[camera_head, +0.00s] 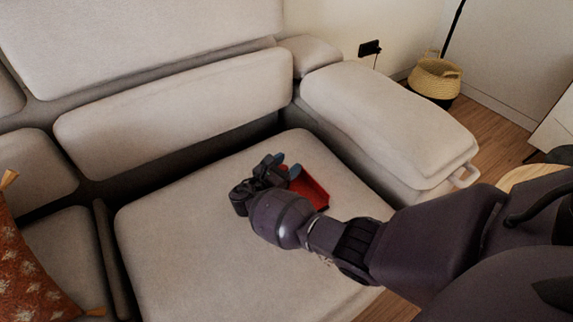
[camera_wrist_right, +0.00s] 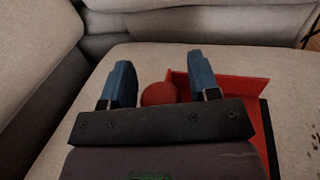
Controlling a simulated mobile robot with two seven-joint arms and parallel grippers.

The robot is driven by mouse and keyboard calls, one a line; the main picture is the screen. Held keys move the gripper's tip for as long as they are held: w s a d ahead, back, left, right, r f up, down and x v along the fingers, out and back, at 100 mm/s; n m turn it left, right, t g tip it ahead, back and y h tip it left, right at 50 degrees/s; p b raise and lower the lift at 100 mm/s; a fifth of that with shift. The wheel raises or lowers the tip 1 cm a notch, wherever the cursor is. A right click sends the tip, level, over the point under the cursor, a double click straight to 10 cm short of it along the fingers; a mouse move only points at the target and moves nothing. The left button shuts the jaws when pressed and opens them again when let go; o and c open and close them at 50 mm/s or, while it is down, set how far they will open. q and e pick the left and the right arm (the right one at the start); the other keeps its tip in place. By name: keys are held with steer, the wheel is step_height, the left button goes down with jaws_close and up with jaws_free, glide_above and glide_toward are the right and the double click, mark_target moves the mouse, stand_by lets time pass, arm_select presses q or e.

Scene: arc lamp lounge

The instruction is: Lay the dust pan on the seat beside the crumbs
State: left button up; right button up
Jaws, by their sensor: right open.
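The red dust pan (camera_head: 311,189) lies on the light grey sofa seat (camera_head: 180,240), just to the right of my right gripper in the head view. In the right wrist view the dust pan (camera_wrist_right: 240,92) shows behind and to the right of the fingers, with a rounded red end (camera_wrist_right: 158,93) between them. My right gripper (camera_head: 287,165) is open, its blue fingertips (camera_wrist_right: 160,80) apart on either side of that red end. I cannot tell whether they touch it. My left gripper is not in view.
A padded armrest (camera_head: 390,115) bounds the seat on the right, and back cushions (camera_head: 180,110) stand behind it. An orange patterned pillow (camera_head: 30,270) lies at the left. A woven basket (camera_head: 435,78) stands on the floor beyond. The seat's left part is clear.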

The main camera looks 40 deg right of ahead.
arm_select(q)
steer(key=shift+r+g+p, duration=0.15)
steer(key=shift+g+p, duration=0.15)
steer(key=shift+p, duration=0.45)
arm_select(e)
steer(key=v, duration=1.2)
steer(key=shift+r, duration=0.15)
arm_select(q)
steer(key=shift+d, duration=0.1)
